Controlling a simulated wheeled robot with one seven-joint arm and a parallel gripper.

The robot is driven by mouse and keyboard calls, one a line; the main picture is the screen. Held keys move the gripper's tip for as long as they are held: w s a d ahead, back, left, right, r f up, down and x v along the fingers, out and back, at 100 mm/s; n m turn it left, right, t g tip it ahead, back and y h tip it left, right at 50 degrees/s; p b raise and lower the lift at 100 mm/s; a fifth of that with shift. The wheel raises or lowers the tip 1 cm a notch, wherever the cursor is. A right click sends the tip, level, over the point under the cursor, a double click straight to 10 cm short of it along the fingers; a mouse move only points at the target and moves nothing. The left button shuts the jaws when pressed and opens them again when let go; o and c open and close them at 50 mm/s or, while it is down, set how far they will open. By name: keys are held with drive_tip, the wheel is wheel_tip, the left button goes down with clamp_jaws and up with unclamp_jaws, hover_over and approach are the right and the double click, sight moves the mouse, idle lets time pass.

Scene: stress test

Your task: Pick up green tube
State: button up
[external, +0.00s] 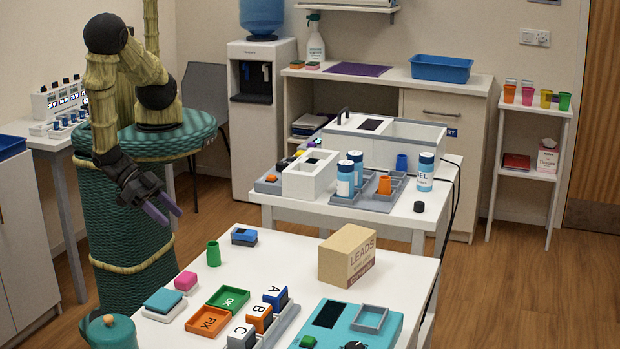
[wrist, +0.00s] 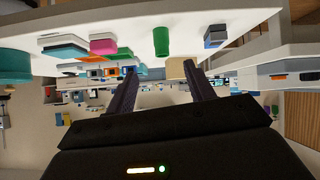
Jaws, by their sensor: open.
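The green tube (external: 213,253) stands upright on the white front table, near its left back edge. It also shows in the wrist view (wrist: 161,42), at the top middle, ahead of the fingers and roughly between their lines. My gripper (external: 163,212) is open and empty, in the air to the left of the table and apart from the tube. In the wrist view its two dark fingers (wrist: 156,82) point toward the table with a wide gap between them.
Beside the tube are a pink block (external: 186,281) and a blue-topped block (external: 244,236). Orange and green trays (external: 208,321), a cardboard box (external: 347,255) and a teal device (external: 345,325) share the table (external: 285,262). A teal kettle-like pot (external: 109,331) is at front left.

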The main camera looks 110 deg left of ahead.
drive_tip(key=s+t, duration=0.1)
drive_tip(key=s+m+t, duration=0.1)
drive_tip(key=s, duration=0.1)
drive_tip(key=s+a+t+b, duration=0.1)
drive_tip(key=shift+s+f, duration=0.15)
drive_tip(key=shift+f, duration=0.25)
drive_tip(key=p, duration=0.3)
approach(213, 254)
drive_tip(key=w+a, duration=0.1)
drive_tip(key=w+a+f, duration=0.1)
drive_tip(key=w, duration=0.1)
drive_tip(key=shift+w+f, duration=0.1)
drive_tip(key=shift+w, duration=0.1)
